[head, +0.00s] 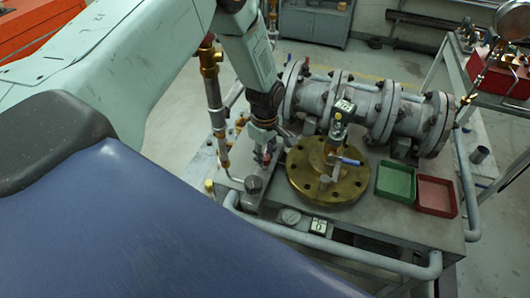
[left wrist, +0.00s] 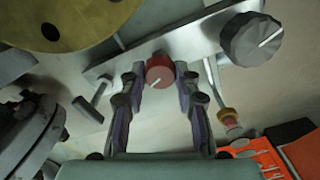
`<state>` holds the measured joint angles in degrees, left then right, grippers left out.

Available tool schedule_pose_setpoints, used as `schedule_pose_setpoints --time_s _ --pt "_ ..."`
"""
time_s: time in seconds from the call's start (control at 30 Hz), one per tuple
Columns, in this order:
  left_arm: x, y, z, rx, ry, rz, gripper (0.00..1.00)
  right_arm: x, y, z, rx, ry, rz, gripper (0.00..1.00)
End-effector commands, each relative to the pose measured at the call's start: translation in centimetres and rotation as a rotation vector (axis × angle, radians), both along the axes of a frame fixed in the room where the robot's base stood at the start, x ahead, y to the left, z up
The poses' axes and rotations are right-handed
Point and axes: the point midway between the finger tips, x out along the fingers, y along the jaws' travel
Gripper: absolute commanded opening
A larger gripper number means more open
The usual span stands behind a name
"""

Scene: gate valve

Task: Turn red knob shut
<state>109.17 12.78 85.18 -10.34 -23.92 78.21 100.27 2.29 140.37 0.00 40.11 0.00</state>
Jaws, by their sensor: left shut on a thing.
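The red knob (left wrist: 159,70) shows in the left wrist view, round with a white pointer line, on a grey metal plate (left wrist: 200,42). My left gripper (left wrist: 160,76) has a finger on each side of the knob and is shut on it. In the head view my left gripper (head: 264,148) reaches down to the grey bench beside the brass flange, and it largely hides the red knob there. The white line on the knob points to the lower left in the wrist view. My right gripper is not in view.
A larger dark grey knob (left wrist: 252,40) sits on the same plate, right of the red one. The brass flange (head: 328,172) is close by, with a blue-handled valve. Grey pipework (head: 365,105) stands behind. A green tray (head: 396,182) and a red tray (head: 436,196) lie at right.

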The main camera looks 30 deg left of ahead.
Motion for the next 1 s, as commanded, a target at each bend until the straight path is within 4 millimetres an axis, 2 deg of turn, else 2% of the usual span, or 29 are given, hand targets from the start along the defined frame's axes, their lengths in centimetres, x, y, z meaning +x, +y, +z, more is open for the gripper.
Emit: schedule_pose_setpoints --time_s 0.2,0.5,1.0 --pt "0.06 -0.02 0.06 0.0 -0.001 -0.175 0.0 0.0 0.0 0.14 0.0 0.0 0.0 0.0" --pt "0.07 -0.02 0.04 0.0 -0.001 -0.339 0.0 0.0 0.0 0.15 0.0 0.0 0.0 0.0" --pt "0.07 -0.01 0.05 0.001 -0.001 -0.407 0.0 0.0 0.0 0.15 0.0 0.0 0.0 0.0"
